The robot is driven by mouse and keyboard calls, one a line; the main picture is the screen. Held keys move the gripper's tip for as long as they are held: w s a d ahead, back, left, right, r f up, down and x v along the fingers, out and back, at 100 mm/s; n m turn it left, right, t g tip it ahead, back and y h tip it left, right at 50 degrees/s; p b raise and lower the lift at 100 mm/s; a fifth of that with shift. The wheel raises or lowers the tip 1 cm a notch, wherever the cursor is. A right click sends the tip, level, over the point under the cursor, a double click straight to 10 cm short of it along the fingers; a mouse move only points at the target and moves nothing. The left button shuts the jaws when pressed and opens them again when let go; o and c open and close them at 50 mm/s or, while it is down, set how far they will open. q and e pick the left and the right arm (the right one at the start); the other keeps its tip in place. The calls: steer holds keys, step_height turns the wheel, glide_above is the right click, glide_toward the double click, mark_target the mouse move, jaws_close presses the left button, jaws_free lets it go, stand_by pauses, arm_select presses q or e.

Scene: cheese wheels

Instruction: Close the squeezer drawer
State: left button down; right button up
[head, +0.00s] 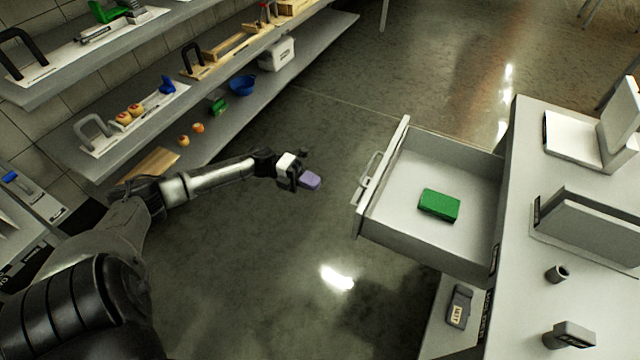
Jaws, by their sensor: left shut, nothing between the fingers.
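The drawer (400,215) stands pulled well out of the counter (507,215) on the right. Its front panel (383,178) faces left, with a pale bar handle (368,180) on it. A green block (439,205) lies inside on the drawer floor. My left gripper (303,181) is shut, to the left of the handle and apart from it, above the open floor. A small purple block-like shape shows at its tip; I cannot tell what it is. My right gripper is not in view.
Shelves (230,105) with boards, a blue bowl (243,85) and a white box (277,54) run along the upper left. The counter top carries several devices. A dark labelled item (459,306) sits low beside the counter. The floor between is clear.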

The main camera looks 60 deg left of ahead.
arm_select(q)
steer(key=b+x, duration=0.3)
steer(key=x, duration=0.8)
steer(key=shift+w+d+b, duration=0.25)
steer(key=shift+d+b, duration=0.05)
steer(key=shift+b, duration=0.1)
